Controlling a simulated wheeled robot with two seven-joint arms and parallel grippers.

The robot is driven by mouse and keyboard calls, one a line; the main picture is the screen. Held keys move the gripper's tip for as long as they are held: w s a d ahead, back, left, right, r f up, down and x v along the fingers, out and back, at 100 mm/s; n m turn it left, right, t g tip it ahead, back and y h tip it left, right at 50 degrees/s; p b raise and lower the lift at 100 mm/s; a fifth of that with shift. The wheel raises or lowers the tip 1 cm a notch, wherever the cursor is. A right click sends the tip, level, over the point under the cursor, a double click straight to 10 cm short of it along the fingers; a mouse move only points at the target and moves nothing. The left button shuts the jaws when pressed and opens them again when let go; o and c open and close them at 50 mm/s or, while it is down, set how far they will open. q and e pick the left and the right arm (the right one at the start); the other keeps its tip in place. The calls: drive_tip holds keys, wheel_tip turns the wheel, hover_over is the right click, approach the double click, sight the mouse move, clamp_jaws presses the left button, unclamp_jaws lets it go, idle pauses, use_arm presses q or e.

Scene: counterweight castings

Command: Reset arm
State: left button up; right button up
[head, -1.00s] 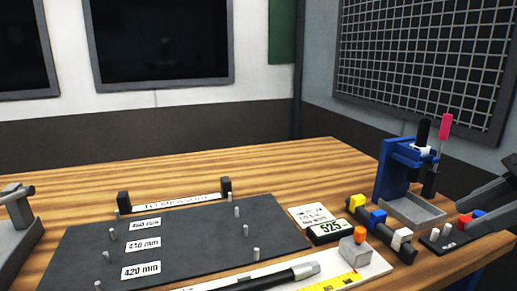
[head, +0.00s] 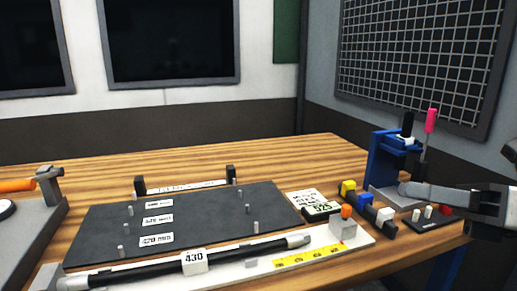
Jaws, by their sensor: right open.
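My right gripper (head: 440,196) comes in from the right edge, over the right end of the table. It is open and nothing shows between its fingers; one long grey finger points left, in front of the blue stand (head: 385,160). The second finger is hard to make out. My left gripper is not in view. A black bar with grey ends and a white "430" label (head: 194,261) lies along the white measuring strip (head: 345,250) at the front, apart from my right gripper.
A dark board (head: 190,213) with pegs and length labels fills the table's middle. A small display (head: 320,211), coloured blocks (head: 365,199) and a black peg plate (head: 432,219) are at the right. A grey fixture (head: 30,235) stands left. The back of the wooden table (head: 240,158) is clear.

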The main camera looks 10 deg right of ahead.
drive_tip(key=w+d+f+m+t+h, duration=0.25)
drive_tip(key=f+m+t+h, duration=0.4)
drive_tip(key=m, duration=0.75)
drive_tip(key=w+d+f+m+t+h, duration=0.2)
drive_tip(key=d+f+m+t+h, duration=0.2)
drive_tip(key=m+h, duration=0.85)
drive_tip(key=s+a+f+m+g, duration=0.1)
drive_tip(key=s+f+m+g, duration=0.2)
drive_tip(key=f+m+g, duration=0.7)
drive_tip(key=s+a+f+m+g+y, duration=0.35)
drive_tip(key=s+a+f+g, duration=0.35)
drive_tip(key=s+a+f, duration=0.8)
drive_tip(key=w+a+f+t+y+p, duration=0.1)
drive_tip(key=w+a+f+t+y, duration=0.1)
drive_tip(key=w+a+t+y, duration=0.2)
drive_tip(key=w+t, duration=0.1)
drive_tip(key=t, duration=0.2)
drive_tip(key=shift+w+a+f, duration=0.15)
drive_tip(key=shift+w+a, duration=0.15)
